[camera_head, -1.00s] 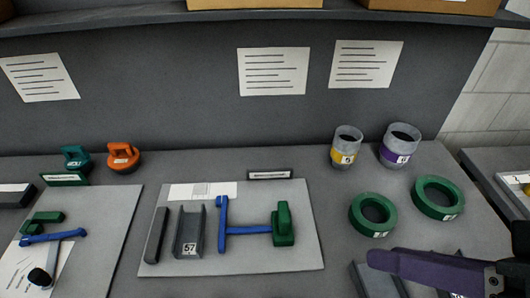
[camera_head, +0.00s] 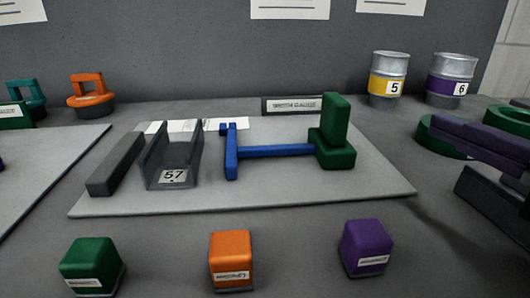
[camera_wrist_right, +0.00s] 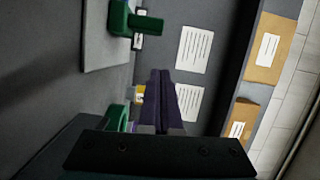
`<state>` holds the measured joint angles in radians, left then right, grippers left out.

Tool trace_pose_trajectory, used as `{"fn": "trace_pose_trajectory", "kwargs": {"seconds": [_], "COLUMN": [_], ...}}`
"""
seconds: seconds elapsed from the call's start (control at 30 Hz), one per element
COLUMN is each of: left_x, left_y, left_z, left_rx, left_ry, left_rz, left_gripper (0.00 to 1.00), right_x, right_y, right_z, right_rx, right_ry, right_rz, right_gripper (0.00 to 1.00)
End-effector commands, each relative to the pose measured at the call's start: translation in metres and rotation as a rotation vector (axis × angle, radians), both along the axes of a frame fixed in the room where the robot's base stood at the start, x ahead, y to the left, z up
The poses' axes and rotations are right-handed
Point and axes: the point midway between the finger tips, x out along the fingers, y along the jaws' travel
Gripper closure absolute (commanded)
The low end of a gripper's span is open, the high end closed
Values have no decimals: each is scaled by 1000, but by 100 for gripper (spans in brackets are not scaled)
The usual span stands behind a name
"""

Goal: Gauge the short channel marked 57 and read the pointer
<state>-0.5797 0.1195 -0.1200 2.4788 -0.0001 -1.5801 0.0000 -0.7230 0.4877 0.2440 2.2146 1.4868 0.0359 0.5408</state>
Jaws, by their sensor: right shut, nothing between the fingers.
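The short grey channel marked 57 (camera_head: 172,178) lies on a light grey board (camera_head: 290,198) in the head view, its label facing me. Right of it on the board lies a blue gauge bar (camera_head: 275,151) with a crosspiece at its left end and a green block handle (camera_head: 334,140) at its right. The crosspiece stands apart from the channel. No pointer reading can be made out. My right gripper (camera_head: 437,128), with purple fingers, is shut and empty, right of the green handle. Its fingers also show closed in the wrist view (camera_wrist_right: 160,90). My left gripper is out of view.
A dark bar (camera_head: 115,165) lies left of the channel. Green (camera_head: 90,262), orange (camera_head: 231,255) and purple (camera_head: 364,244) blocks stand in front of the board. Jars marked 5 (camera_head: 387,75) and 6 (camera_head: 451,80) stand behind. A green ring (camera_head: 432,137) is partly hidden by my gripper.

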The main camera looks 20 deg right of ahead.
Motion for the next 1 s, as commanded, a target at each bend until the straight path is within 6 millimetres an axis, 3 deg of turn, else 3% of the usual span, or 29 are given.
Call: {"fn": "trace_pose_trajectory", "kwargs": {"seconds": [0.03,0.17,0.47,0.9,1.0], "left_x": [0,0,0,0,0], "left_y": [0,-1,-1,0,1], "left_z": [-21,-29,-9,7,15], "left_rx": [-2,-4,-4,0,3], "left_ry": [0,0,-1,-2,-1], "left_rz": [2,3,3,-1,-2], "left_gripper": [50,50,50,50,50], "right_x": [0,1,26,102,106], "right_y": [-8,-20,-22,-21,-4], "right_z": [-19,-24,-16,-19,-18], "right_rx": [23,64,73,71,74], "right_ry": [-8,-21,-27,-26,-24], "right_rz": [-26,-67,-76,-74,-72], "right_gripper": [100,100,100,100,100]}}
